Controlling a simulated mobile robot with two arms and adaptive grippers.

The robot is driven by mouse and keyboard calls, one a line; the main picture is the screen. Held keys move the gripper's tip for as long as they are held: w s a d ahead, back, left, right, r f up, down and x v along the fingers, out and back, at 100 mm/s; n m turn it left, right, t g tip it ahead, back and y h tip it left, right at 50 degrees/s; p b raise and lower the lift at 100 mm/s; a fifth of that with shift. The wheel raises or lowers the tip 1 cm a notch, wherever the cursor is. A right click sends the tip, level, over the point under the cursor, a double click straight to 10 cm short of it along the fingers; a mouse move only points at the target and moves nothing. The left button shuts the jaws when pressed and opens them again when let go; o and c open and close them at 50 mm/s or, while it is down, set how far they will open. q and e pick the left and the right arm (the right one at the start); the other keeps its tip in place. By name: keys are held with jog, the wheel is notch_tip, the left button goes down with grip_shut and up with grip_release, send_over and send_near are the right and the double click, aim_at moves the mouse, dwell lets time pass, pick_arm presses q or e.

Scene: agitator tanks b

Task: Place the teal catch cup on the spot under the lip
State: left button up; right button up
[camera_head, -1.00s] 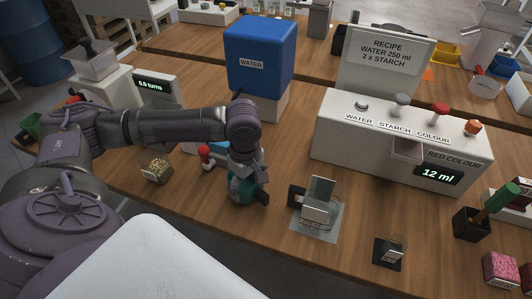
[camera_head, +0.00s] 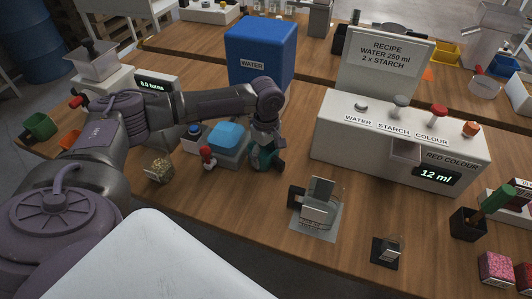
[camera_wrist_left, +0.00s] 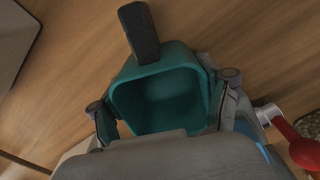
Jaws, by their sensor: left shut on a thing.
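The teal catch cup (camera_head: 264,160) is held in my left gripper (camera_head: 265,150), in front of the blue water tank. The gripper and arm hide much of the cup in the head view. In the left wrist view the cup (camera_wrist_left: 160,100) shows its open, empty-looking inside and a black handle (camera_wrist_left: 138,32), with gripper fingers on both sides. Whether it touches the table cannot be told. A small pale ledge (camera_head: 406,150) juts from the white dispenser (camera_head: 345,135); I cannot tell if it is the lip. My right gripper is not in view.
A metal piece on a grey plate (camera_head: 318,210) stands to the right, nearer me. Wood between cup and dispenser is clear.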

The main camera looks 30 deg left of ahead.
pick_arm(q)
jog(key=o, duration=1.1)
jog(key=shift+f, duration=0.15)
jog(key=shift+o, duration=0.2)
notch_tip(320, 180, up, 12)
jog(key=shift+r+b, duration=0.2)
jog(key=shift+b, duration=0.1)
jog(key=shift+f, duration=0.1)
